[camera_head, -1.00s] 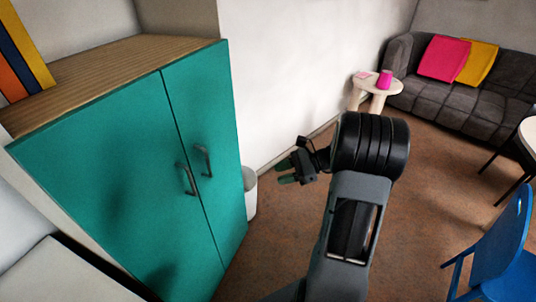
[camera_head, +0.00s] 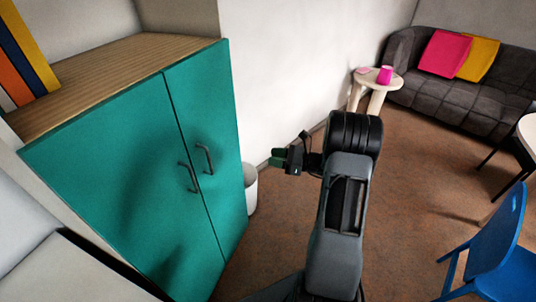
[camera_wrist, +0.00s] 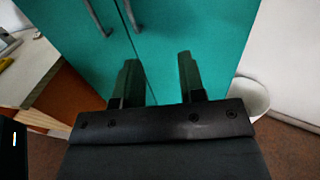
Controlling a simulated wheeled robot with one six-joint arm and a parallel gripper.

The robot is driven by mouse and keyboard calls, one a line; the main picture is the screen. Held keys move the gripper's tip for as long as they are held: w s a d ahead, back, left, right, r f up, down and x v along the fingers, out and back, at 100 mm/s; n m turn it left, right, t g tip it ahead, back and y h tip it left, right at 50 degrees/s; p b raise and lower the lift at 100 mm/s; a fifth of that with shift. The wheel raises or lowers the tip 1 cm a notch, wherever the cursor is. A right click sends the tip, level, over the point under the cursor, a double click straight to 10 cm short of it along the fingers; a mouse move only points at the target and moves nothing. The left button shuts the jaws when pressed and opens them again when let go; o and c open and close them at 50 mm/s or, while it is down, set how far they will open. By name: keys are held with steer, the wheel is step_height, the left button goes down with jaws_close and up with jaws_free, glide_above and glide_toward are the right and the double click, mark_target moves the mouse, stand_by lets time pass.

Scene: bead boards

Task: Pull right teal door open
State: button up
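The right teal door (camera_head: 211,130) is closed on the cabinet at the left of the head view, beside the left teal door (camera_head: 110,180). A dark bar handle (camera_head: 205,158) is upright near the right door's inner edge. My gripper (camera_head: 275,158) is right of the cabinet, apart from the handle. In the wrist view my gripper's two fingers (camera_wrist: 158,80) are spread and empty, facing the teal door (camera_wrist: 200,35).
A white bin (camera_head: 250,188) stands by the wall just right of the cabinet. A small side table (camera_head: 374,90), a grey sofa (camera_head: 440,100) and a blue chair (camera_head: 497,235) stand farther right. The brown floor between them is open.

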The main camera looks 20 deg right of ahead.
steer(key=shift+x, duration=1.55)
jaws_close()
steer(key=c, duration=0.6)
jaws_free()
steer(key=o, duration=0.6)
steer(key=b+v, duration=0.1)
steer(key=v, duration=1.3)
steer(key=shift+b, duration=0.4)
